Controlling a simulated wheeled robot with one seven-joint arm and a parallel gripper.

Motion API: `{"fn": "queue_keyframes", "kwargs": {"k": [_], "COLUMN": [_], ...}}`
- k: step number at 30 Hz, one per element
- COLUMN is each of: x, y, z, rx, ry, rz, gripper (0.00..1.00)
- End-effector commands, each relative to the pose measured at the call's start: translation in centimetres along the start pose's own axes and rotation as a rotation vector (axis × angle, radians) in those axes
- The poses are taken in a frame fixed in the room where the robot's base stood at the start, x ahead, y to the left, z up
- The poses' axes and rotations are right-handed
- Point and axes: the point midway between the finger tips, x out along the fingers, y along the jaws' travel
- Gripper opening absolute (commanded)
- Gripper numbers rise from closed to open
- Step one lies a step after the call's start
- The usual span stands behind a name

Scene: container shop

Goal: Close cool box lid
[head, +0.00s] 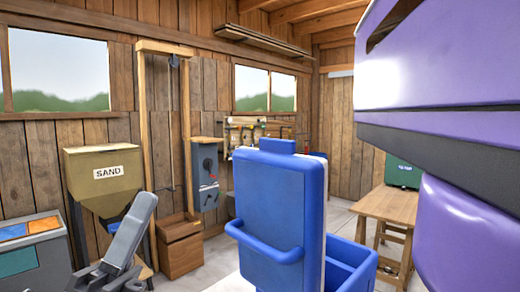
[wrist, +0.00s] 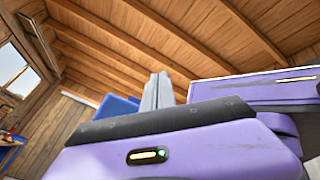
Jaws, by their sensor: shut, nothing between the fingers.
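The blue cool box stands in the middle of the head view. Its lid (head: 280,190) is raised, roughly upright, with a bar handle low on the side facing me. The open body (head: 365,255) shows to the right, behind the lid; its inside is mostly hidden. In the wrist view part of a blue thing, likely the lid (wrist: 115,106), shows left of my gripper (wrist: 158,88). The grey fingers are together and empty, partly hidden behind my purple wrist. The gap to the blue surface is hard to judge. My gripper does not show in the head view.
A wooden trestle table (head: 385,207) with a green case (head: 403,172) stands behind right. At left are a sand hopper (head: 102,180), a wooden box (head: 180,250), a grey wall unit (head: 206,172) and a grey bin (head: 35,262). My purple arm fills the right side.

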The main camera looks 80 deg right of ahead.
Motion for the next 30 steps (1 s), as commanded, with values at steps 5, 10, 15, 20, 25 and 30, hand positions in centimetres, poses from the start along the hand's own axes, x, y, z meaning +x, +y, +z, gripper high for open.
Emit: {"fn": "queue_keyframes", "kwargs": {"k": [5,10,15,20,25,30], "x": [4.8,8.4,11.4,13.8,16.1,17.7], "y": [0.3,0.7,0.9,0.9,0.6,-0.1], "z": [-0.1,-0.6,-1.0,-1.2,-1.2,-0.9], "rx": [0.1,0.19,0.28,0.365,0.449,0.511], "ry": [0.308,0.587,0.861,1.114,1.364,1.545], "rz": [0.058,0.129,0.216,0.312,0.43,0.535], "gripper": [0.0,0.0,0.0,0.0,0.0,0.0]}}
